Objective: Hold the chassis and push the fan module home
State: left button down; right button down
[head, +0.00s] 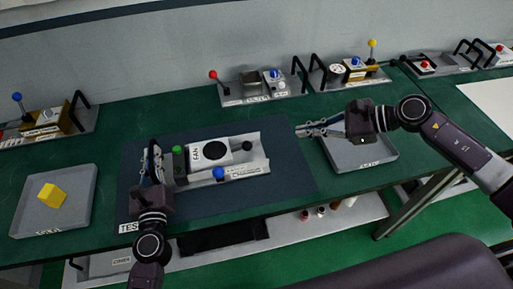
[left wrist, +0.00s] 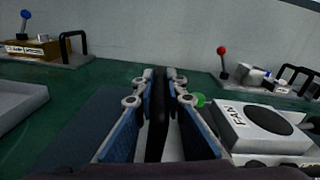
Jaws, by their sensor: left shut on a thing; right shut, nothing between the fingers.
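The grey chassis (head: 262,160) lies on the dark blue mat in the middle of the bench. The white fan module (head: 208,154), marked FAN with a black round fan, sits in the chassis toward its left part; it also shows at the right of the left wrist view (left wrist: 262,128). My left gripper (head: 155,163) is shut on a black upright handle (left wrist: 158,115) at the chassis's left end. My right gripper (head: 302,131) is shut and empty, above and to the right of the chassis, apart from the fan module. Whether the module is fully seated cannot be told.
Green (head: 178,150), blue (head: 218,173) and black (head: 247,145) knobs stand around the module. A grey tray with a yellow block (head: 52,195) is at left; another grey tray (head: 365,155) is under my right arm. Fixtures with levers and handles line the back.

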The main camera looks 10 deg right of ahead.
pick_arm(q)
jog(key=shift+s+d+f, duration=0.1)
jog(key=shift+f, duration=0.25)
pick_arm(e)
jog(key=shift+s+d+r, duration=0.25)
jog(key=shift+d+r, duration=0.05)
jog(key=shift+d, duration=0.1)
pick_arm(q)
jog(key=c, duration=2.3)
grip_release()
jog(key=o, duration=0.4)
jog(key=shift+w, duration=0.2)
jog(key=shift+r, duration=0.15)
pick_arm(e)
jog(key=shift+w+f, duration=0.1)
jog(key=shift+w, duration=0.05)
pick_arm(q)
jog(key=shift+s, duration=0.1)
jog(key=s, duration=1.2)
